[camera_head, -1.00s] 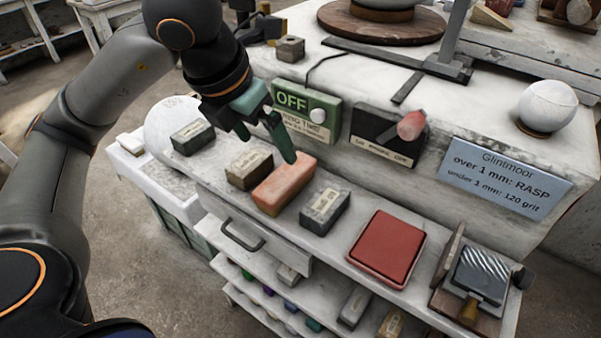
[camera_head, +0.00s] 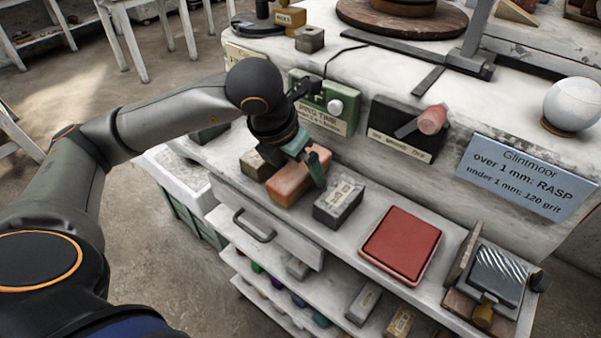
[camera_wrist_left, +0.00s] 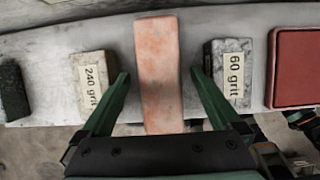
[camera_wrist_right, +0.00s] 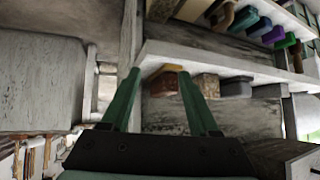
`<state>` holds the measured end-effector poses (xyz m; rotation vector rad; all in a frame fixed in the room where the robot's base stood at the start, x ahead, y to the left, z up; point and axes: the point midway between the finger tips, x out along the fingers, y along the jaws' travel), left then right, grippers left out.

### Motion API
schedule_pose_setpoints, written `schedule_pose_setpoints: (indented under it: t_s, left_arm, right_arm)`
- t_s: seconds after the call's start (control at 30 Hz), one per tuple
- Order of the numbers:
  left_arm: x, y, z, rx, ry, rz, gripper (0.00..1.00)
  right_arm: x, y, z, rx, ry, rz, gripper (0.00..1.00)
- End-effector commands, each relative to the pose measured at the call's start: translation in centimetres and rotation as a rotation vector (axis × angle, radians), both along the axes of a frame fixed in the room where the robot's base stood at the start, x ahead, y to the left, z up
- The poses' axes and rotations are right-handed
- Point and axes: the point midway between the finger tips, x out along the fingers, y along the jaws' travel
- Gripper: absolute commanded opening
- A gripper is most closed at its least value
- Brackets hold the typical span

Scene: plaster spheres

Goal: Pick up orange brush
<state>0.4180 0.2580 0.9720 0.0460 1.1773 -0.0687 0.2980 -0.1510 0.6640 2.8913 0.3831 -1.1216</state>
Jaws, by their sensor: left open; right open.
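An orange block (camera_head: 288,186) lies on the narrow front ledge, the only large orange thing there; I see no bristles or handle on it. My left gripper (camera_head: 308,157) is right over it, pointing down. In the left wrist view the orange block (camera_wrist_left: 160,70) runs lengthwise between the two open green fingers (camera_wrist_left: 159,76), with a gap on each side. A 240 grit block (camera_wrist_left: 92,82) is left of it and a 60 grit block (camera_wrist_left: 228,72) right of it. My right gripper (camera_wrist_right: 159,72) is open and empty near lower shelving, outside the head view.
A red pad (camera_head: 394,243) and a metal-topped wooden tool (camera_head: 490,280) lie further right on the ledge. Behind stand a green box (camera_head: 325,103), a dark box with a pink knob (camera_head: 405,128) and a blue sign (camera_head: 515,178). A drawer handle (camera_head: 253,226) sticks out below.

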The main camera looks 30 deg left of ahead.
Motion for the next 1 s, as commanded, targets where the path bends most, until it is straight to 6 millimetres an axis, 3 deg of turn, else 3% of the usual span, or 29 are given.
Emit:
schedule_pose_setpoints:
  t_s: [0.17, 1.0]
  left_arm:
    - [0.00, -0.02, 0.01, 0.000, 0.000, 0.000, 0.96]
    - [-0.01, -0.01, 0.06, 0.000, 0.000, 0.000, 0.02]
  right_arm:
    - [-0.01, -0.03, -0.02, -0.001, 0.001, 0.001, 0.61]
    - [-0.29, -0.13, -0.31, -0.004, 0.008, 0.001, 0.61]
